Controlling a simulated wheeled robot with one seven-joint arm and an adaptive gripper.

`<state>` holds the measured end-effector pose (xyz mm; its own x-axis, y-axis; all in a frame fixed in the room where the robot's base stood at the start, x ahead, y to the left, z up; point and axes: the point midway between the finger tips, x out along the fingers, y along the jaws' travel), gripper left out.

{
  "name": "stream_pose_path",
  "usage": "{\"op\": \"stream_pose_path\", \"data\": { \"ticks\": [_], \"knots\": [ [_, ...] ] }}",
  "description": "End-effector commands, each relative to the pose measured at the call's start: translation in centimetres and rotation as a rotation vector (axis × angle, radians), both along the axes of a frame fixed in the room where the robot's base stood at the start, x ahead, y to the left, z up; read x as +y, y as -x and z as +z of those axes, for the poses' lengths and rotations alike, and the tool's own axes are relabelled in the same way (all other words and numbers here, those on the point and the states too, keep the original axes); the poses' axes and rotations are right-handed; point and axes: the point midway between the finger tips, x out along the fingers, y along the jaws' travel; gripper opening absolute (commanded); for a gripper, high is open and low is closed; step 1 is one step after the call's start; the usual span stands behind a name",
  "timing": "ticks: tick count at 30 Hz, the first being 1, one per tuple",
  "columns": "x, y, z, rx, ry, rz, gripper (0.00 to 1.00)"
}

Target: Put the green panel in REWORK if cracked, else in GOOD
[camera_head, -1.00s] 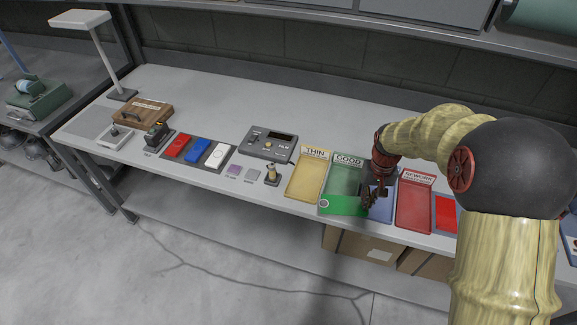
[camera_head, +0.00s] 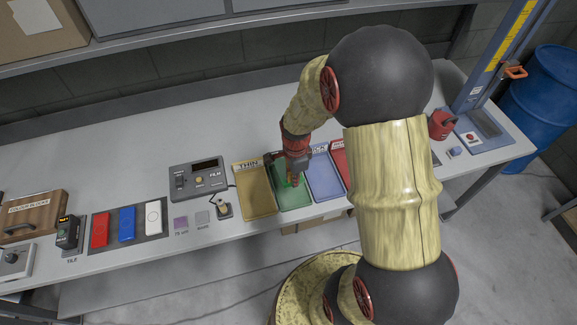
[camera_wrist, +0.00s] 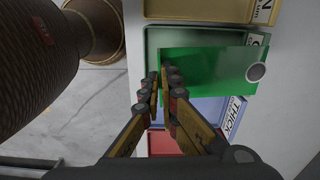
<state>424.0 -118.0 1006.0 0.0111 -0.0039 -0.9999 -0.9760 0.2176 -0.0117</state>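The green panel (camera_wrist: 210,72) is a flat bright green plate with a round pale mark or hole at one end. No crack shows on its visible face in the wrist view. It is over the green GOOD tray (camera_wrist: 152,40) and covers part of its label. My gripper (camera_wrist: 162,78) has its fingers close together at the panel's left edge and appears to hold it there. In the head view my gripper (camera_head: 291,180) is over the GOOD tray (camera_head: 297,201), hiding most of the panel. The red REWORK tray (camera_head: 341,165) is partly behind my arm.
The yellow THIN tray (camera_head: 256,204) and blue THICK tray (camera_head: 326,187) flank GOOD. A film gauge (camera_head: 198,180) and a small stand (camera_head: 223,209) are left of them. Red, blue and white panels lie farther left. A red container (camera_head: 441,124) stands right.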

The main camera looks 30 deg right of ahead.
Motion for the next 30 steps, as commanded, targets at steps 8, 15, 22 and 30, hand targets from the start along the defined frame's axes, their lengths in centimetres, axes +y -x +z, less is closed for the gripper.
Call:
{"op": "stream_pose_path", "data": {
  "ticks": [8,15,22,30],
  "knots": [
    [-0.2,0.6,-0.7,0.002,-0.001,-0.064,0.0],
    [-0.2,0.5,-3.0,0.001,-0.001,-0.062,0.0],
    [-0.2,0.5,-5.9,0.002,-0.001,-0.061,0.0],
    [-0.2,0.6,-9.2,0.002,-0.001,-0.061,0.0]
  ]
}}
